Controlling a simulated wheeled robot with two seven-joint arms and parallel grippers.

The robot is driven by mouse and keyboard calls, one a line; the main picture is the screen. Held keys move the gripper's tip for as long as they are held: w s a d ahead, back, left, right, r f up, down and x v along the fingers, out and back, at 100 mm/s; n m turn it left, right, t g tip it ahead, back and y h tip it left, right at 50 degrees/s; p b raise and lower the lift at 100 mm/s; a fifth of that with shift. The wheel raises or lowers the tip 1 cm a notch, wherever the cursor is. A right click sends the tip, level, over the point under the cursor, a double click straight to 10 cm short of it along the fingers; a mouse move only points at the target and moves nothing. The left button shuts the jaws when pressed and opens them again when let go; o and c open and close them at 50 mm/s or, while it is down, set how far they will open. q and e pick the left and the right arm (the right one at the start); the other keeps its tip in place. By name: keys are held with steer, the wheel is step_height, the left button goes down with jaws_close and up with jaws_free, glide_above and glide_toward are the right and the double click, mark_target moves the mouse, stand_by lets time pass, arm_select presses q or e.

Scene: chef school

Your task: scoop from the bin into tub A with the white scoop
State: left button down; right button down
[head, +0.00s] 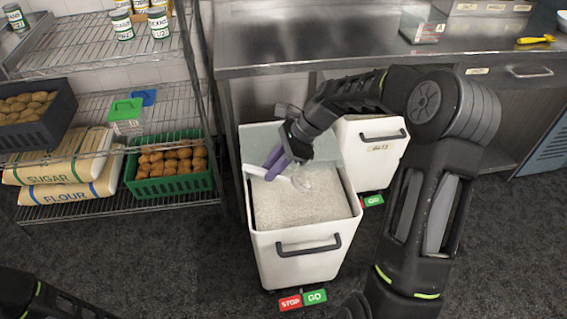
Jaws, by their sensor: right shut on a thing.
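The white bin (300,253) stands on the floor in front of the counter, open and holding pale, grainy material (298,205). My right gripper (274,165), with purple fingers, reaches down into the bin's opening from behind. It is shut on the white scoop (258,172), whose pale handle shows left of the fingers. The scoop's bowl seems to lie right of the fingers, at or just above the grain; its contact with the grain is unclear. I cannot make out a tub marked A. Part of my left arm shows at the bottom left; its gripper is out of view.
A second white bin (372,160) stands behind, partly under the steel counter (350,52). A wire shelf (60,207) at left holds a green-lidded tub (127,115), crates and sacks. A clear container (423,27) and a yellow tool (536,39) lie on the counter.

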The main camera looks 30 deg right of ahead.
steer(key=s+a+f+n+g+h+p, duration=0.1)
steer(key=s+a+f+n+g+p, duration=0.3)
steer(key=n, duration=0.6)
steer(key=s+a+f+g, duration=0.1)
steer(key=s+a+g, duration=0.1)
steer(key=shift+s+a+f+n+p, duration=0.3)
steer(key=shift+s+f+n+p, duration=0.1)
